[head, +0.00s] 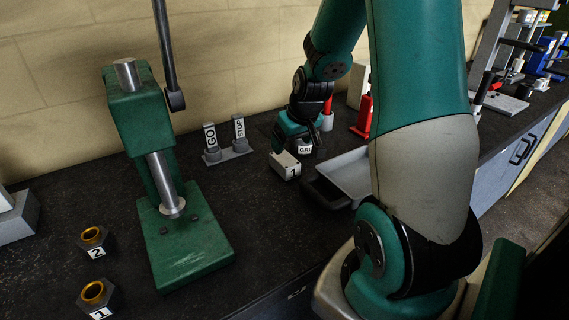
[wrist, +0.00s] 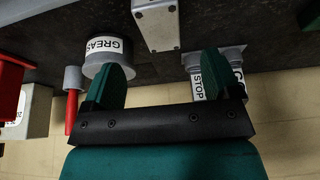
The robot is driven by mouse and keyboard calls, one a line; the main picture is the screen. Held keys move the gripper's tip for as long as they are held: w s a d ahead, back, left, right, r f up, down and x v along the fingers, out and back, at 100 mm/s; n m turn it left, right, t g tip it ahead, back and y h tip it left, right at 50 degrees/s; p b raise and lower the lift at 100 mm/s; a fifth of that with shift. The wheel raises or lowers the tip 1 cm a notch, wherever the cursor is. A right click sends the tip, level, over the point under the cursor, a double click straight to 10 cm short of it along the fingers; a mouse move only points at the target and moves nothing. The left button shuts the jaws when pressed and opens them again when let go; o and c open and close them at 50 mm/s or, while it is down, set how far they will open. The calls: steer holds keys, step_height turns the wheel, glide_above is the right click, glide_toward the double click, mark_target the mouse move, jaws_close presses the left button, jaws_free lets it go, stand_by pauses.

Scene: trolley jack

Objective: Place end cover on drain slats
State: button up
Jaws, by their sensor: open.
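A pale block marked 1 (head: 285,165), which looks like the end cover, sits on the dark bench. In the wrist view the block (wrist: 157,24) shows a metallic face with small screws or holes, just beyond the fingertips and in line with the gap. My gripper (head: 298,143) is open and empty, just behind the block in the head view; the fingers (wrist: 163,72) are apart with nothing between them. A shallow grey tray (head: 345,178) lies right of the block, partly hidden by my arm. I cannot make out slats in it.
A GREASE pot (wrist: 108,57) stands close by one finger, and the GO/STOP stand (wrist: 213,66) by the other. A red tool (head: 363,117) is behind the tray. A green press (head: 185,245) and two numbered nuts (head: 95,292) are left.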

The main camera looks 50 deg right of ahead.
mark_target(285, 158)
steer(key=p+x, duration=0.2)
steer(key=x, duration=0.7)
steer(key=shift+w+r, duration=0.1)
steer(key=shift+w, duration=0.05)
steer(key=c, duration=1.5)
steer(key=shift+r, duration=0.15)
steer(key=shift+a+r+b, duration=0.1)
steer(key=shift+r+b, duration=1)
steer(key=shift+r, duration=8.85)
